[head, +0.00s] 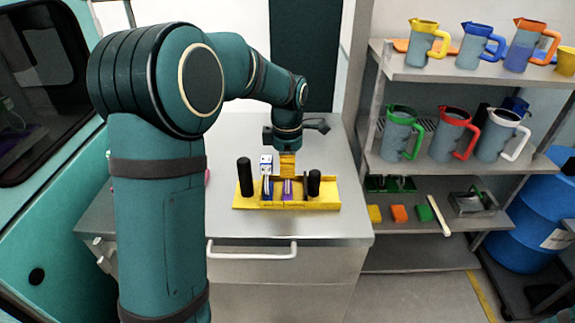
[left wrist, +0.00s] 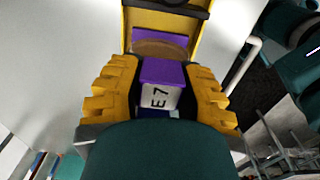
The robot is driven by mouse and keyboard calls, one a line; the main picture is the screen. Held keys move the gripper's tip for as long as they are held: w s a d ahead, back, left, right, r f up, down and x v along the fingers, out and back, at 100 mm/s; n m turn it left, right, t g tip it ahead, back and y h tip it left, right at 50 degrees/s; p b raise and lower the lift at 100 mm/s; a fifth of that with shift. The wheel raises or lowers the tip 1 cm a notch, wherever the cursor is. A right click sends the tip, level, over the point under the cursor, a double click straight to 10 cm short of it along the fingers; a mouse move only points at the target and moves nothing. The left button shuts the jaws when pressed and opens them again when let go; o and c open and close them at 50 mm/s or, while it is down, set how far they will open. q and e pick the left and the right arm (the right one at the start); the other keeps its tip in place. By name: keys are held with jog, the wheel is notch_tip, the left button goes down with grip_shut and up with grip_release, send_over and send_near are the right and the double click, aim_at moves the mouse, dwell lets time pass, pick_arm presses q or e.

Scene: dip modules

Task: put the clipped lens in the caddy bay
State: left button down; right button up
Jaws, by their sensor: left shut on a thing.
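My left gripper (head: 287,160) points down over the yellow caddy (head: 328,200) on the counter. In the left wrist view its yellow fingers (left wrist: 158,92) are shut on a purple-topped module (left wrist: 163,70) with a white face marked E7. Whether this is the clipped lens I cannot tell. The caddy also shows just beyond it in the left wrist view (left wrist: 204,38), with a purple piece and a brown rounded part inside. In the head view a blue-and-white module (head: 267,165) stands upright in the caddy, left of the gripper. The held module's lower end is hidden. My right gripper is out of view.
A black post (head: 245,177) stands at the caddy's left and a shorter one (head: 314,183) at its right, close to the gripper. Shelves with pitchers (head: 455,130) and a blue barrel (head: 535,225) stand at right.

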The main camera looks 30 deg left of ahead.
pick_arm(q)
jog(key=c, duration=0.7)
grip_release()
jog(key=shift+f, duration=0.1)
notch_tip(320, 180, up, 12)
jog(key=shift+r+p, duration=0.15)
jog(key=shift+p, duration=1)
jog(key=shift+s, duration=0.1)
